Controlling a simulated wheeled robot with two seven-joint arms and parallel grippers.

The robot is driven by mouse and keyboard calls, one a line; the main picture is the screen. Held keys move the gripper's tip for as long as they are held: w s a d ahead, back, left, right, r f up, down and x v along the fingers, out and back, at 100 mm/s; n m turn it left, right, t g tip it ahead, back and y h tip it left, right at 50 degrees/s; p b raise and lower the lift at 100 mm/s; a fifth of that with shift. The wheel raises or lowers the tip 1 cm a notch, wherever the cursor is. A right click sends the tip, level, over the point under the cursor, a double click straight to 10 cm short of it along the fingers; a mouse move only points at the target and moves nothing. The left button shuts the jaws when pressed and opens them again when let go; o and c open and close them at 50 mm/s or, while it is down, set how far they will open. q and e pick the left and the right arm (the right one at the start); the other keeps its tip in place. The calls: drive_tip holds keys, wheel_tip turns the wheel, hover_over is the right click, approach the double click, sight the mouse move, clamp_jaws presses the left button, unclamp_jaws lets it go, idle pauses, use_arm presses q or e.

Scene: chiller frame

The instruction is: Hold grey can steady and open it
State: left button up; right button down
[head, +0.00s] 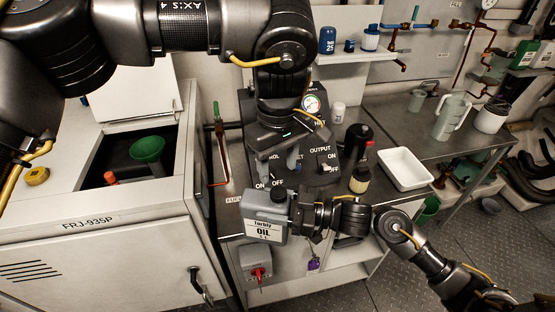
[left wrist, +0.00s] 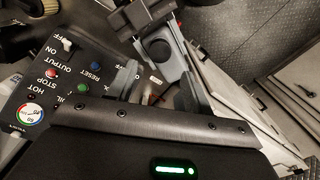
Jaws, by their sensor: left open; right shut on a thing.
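The grey can (head: 265,230) has a white label reading OIL and a black cap (head: 279,194) on top. It is upright, at the front edge of the metal bench. My right gripper (head: 292,215) comes from the right and is shut on the can's side. My left gripper (head: 278,168) points down just above the cap, with its fingers apart and nothing between them. In the left wrist view, the left gripper (left wrist: 156,88) shows its two grey fingers open.
A black control panel (head: 325,150) stands close behind the left gripper. A white tray (head: 405,169) and dark bottles are on the bench to the right. A white chiller cabinet (head: 110,235) with a green funnel (head: 147,149) is at left. A red switch (head: 258,273) is below the can.

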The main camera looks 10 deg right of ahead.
sight(278, 192)
use_arm(q)
drive_tip(key=shift+f, duration=3.6)
